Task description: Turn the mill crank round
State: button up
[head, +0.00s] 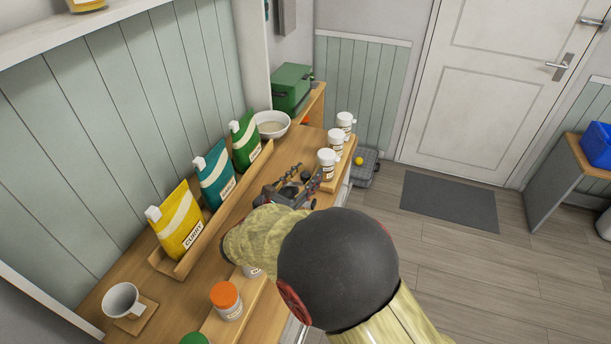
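My gripper (303,175) is over the wooden counter, between the rack of pouches and the row of white jars. Its two dark fingers look spread apart, and nothing is clearly held between them. A green box-shaped unit (291,88) stands at the far end of the counter, beyond my gripper and apart from it. A small dark part shows at its right side; I cannot tell whether it is a crank. No mill crank can be made out clearly. My arm hides part of the counter.
A wooden rack (213,230) holds yellow, teal and green pouches along the wall. A white bowl (271,124) stands beyond them. White jars (327,164) line the right edge. Floor is open at right.

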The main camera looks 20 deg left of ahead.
jog(key=shift+c, duration=0.9)
jog(key=c, duration=0.7)
grip_shut()
